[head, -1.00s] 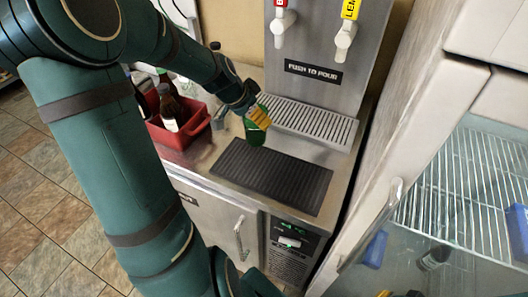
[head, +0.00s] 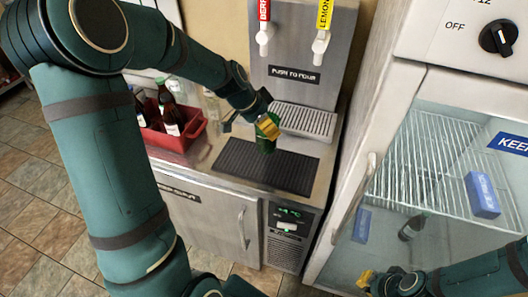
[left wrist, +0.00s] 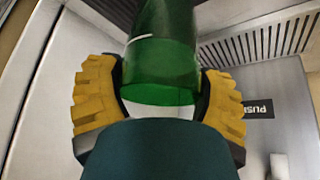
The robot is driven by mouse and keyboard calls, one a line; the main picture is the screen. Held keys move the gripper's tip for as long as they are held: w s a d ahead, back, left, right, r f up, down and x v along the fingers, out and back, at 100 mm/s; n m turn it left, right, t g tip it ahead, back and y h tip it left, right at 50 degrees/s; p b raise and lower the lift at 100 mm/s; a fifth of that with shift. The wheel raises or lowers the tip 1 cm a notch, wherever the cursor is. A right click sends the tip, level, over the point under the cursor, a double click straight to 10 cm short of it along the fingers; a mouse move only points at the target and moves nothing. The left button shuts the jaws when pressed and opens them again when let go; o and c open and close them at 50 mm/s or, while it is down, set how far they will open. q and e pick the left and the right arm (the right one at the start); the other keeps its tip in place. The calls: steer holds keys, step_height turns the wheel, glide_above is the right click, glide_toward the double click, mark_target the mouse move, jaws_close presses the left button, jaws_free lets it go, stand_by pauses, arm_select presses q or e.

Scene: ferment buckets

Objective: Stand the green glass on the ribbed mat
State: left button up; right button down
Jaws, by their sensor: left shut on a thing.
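The green glass (head: 265,144) is clasped by my left gripper (head: 268,127), whose yellow fingers close on its sides. In the left wrist view the green glass (left wrist: 160,70) sits between the two yellow pads of my left gripper (left wrist: 160,95). The black ribbed mat (head: 285,175) lies on the steel counter. In the head view the glass overlaps the mat's far part; I cannot tell whether its base touches the mat. My right gripper (head: 368,280) shows at the bottom right, in front of the fridge, and its fingers are too small to read.
A red crate (head: 178,140) with dark bottles stands left of the mat. A steel dispenser (head: 295,55) with two white taps and a slatted drip tray (head: 308,121) stands behind it. A glass-front fridge (head: 385,120) rises on the right.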

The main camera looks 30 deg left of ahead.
mark_target(266, 142)
arm_select(q)
step_height(266, 142, down, 3)
steer(key=shift+w+f, duration=0.1)
steer(key=shift+f+b, duration=0.3)
steer(key=shift+f, duration=1.75)
steer(key=shift+f+b, duration=0.15)
steer(key=shift+b, duration=0.3)
steer(key=o, duration=1.3)
steer(key=shift+c, duration=0.2)
